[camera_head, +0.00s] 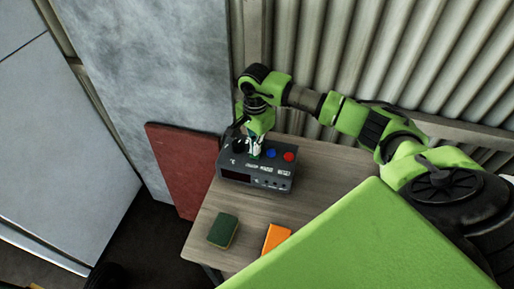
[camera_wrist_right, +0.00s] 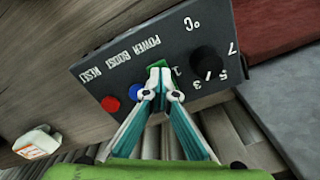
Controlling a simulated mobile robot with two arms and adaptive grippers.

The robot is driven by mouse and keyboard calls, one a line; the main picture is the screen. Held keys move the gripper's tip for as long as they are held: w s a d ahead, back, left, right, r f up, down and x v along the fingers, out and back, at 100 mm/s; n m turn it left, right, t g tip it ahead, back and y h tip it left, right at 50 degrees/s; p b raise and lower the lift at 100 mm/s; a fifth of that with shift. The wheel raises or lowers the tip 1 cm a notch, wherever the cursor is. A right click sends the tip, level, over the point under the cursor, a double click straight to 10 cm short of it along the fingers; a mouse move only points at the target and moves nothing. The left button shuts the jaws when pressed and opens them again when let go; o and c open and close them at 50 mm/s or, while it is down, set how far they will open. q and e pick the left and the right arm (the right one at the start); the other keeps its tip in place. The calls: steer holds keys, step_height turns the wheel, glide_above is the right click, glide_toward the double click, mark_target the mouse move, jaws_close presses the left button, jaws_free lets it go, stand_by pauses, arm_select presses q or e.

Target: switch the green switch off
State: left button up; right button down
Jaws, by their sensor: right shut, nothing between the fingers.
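A dark grey control box (camera_head: 232,175) sits on the wooden table near the corrugated wall. It also fills the middle of the right wrist view (camera_wrist_right: 110,72), with labels reading POWER, BOOST and RESET. The green switch (camera_wrist_right: 154,64) shows as a small green patch right at my fingertips and is partly hidden by them. I cannot tell its position or whether the tips touch it. My right gripper (camera_wrist_right: 159,80) is shut and empty, its tips together over the switch. In the head view the right gripper (camera_head: 254,150) points down at the box. My left gripper is out of view.
The box carries a blue button (camera_head: 271,153), a red button (camera_head: 289,157) and a black dial (camera_wrist_right: 207,61). A green sponge (camera_head: 222,231) and an orange item (camera_head: 275,238) lie on the table (camera_head: 206,211). A red panel (camera_head: 185,165) leans at the left.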

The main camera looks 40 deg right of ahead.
steer(key=shift+r, duration=0.15)
steer(key=shift+r+p, duration=1.85)
steer(key=shift+r, duration=1.55)
steer(key=shift+f, duration=0.1)
